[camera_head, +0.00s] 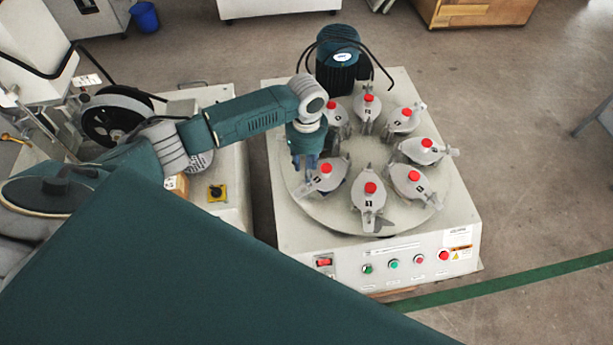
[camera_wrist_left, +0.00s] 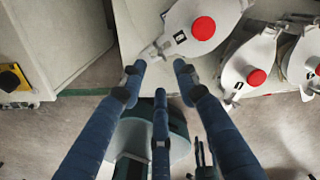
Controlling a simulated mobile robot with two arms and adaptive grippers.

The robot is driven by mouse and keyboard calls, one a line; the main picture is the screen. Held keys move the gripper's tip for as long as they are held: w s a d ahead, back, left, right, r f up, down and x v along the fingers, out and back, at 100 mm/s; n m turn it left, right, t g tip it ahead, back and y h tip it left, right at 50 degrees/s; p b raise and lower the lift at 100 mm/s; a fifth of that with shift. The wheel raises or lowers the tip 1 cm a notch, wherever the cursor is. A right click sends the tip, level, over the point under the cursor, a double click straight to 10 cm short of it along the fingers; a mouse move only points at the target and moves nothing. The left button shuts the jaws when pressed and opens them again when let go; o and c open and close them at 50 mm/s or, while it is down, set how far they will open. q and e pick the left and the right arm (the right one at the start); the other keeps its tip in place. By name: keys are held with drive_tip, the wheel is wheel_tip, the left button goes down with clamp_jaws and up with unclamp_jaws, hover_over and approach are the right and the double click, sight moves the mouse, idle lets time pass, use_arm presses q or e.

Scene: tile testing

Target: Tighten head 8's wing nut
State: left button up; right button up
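My left gripper (camera_head: 306,162) hangs over the left side of the machine's round plate, fingers pointing down. It also shows in the left wrist view (camera_wrist_left: 160,66), where its blue fingers are spread apart with nothing held. The nearest head (camera_head: 325,178) is a grey clamp with a red knob; it shows in the left wrist view (camera_wrist_left: 196,22) just beyond the fingertips. A small metal piece, seemingly its wing nut (camera_wrist_left: 153,50), lies at its outer end, in front of the gap between the fingertips. The head's black number label is too small to read. My right gripper is not in view.
Several similar heads ring the round plate (camera_head: 345,225), on a pale machine cabinet (camera_head: 290,240) with front buttons. A dark motor (camera_head: 338,60) stands at the back. Another cabinet with a yellow-based switch (camera_head: 217,193) is at left. A neighbouring head (camera_wrist_left: 246,66) sits right of the fingers.

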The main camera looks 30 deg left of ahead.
use_arm(q)
drive_tip(key=shift+r, duration=1.6)
